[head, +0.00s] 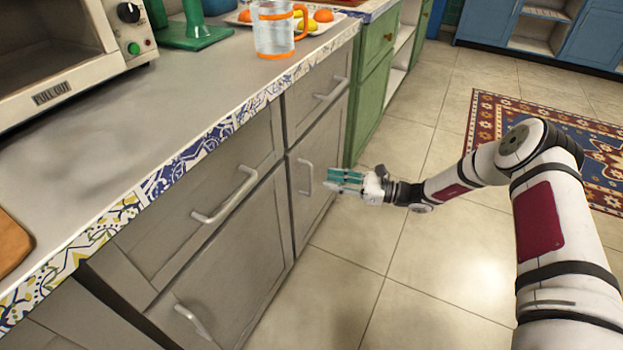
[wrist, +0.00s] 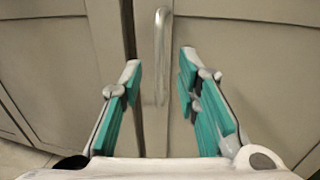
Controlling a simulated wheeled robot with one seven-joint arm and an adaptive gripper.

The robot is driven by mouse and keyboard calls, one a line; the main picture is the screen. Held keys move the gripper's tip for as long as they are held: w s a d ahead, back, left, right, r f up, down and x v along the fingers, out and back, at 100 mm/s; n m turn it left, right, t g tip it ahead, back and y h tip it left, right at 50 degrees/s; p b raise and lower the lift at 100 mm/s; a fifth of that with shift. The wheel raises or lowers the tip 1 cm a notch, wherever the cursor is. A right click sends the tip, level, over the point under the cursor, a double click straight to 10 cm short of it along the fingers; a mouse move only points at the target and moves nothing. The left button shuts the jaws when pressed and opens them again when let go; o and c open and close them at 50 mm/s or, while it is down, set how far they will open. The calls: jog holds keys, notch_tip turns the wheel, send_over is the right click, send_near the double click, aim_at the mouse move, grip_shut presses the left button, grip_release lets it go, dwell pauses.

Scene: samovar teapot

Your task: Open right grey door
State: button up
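The right grey door (head: 322,178) is shut, low in the counter front, in the middle of the head view. Its upright metal handle (head: 305,177) is near its left edge. In the wrist view the handle (wrist: 161,52) stands just right of the seam between the doors, with the right grey door (wrist: 245,75) to its right. My gripper (head: 345,180) is in front of this door, pointing at it. In the wrist view my gripper (wrist: 158,72) is open, its teal fingers on either side of the handle's line. I cannot tell whether the fingertips reach the handle's depth.
A grey drawer (head: 318,95) with its own handle is above the door. The left grey door (head: 225,275) and another drawer are alongside. A glass mug (head: 272,35) and a fruit tray stand on the counter. The tiled floor (head: 400,265) is clear; a patterned rug (head: 545,120) lies behind my arm.

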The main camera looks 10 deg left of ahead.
jog(key=b, duration=0.2)
send_over(311, 193)
jog(key=shift+w, duration=0.3)
jog(key=shift+c, duration=0.6)
grip_shut()
